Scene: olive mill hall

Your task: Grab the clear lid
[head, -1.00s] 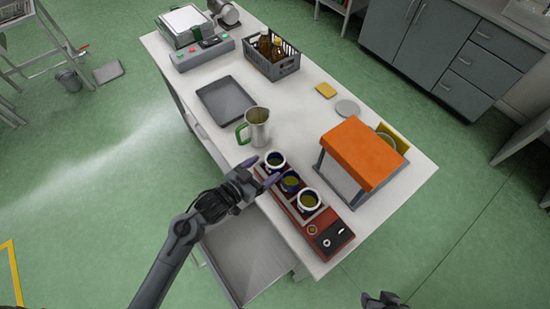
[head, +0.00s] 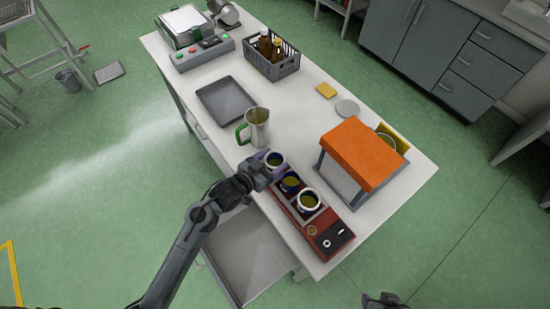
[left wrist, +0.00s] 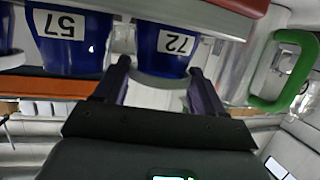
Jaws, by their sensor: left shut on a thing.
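The clear lid (left wrist: 158,84) shows as a pale, see-through rim on the blue cup marked 72 (left wrist: 168,45) in the left wrist view, which is upside down. My left gripper (head: 268,168) is shut on this lid, one finger on each side. In the head view this cup (head: 277,161) is the far one in the red rack (head: 336,228). The lid still appears to be at the cup's mouth; I cannot tell whether it is lifted. The middle cup, marked 57 (left wrist: 66,48), shows no pale rim. My right gripper (head: 385,301) is partly cut off at the bottom edge.
A steel jug (head: 258,130) with a green handle stands just beyond the rack. The near cup (head: 309,202) has a pale rim. An orange-topped stand (head: 362,153) is to the right. A grey tray (head: 226,101) and a bottle crate (head: 285,68) lie farther back.

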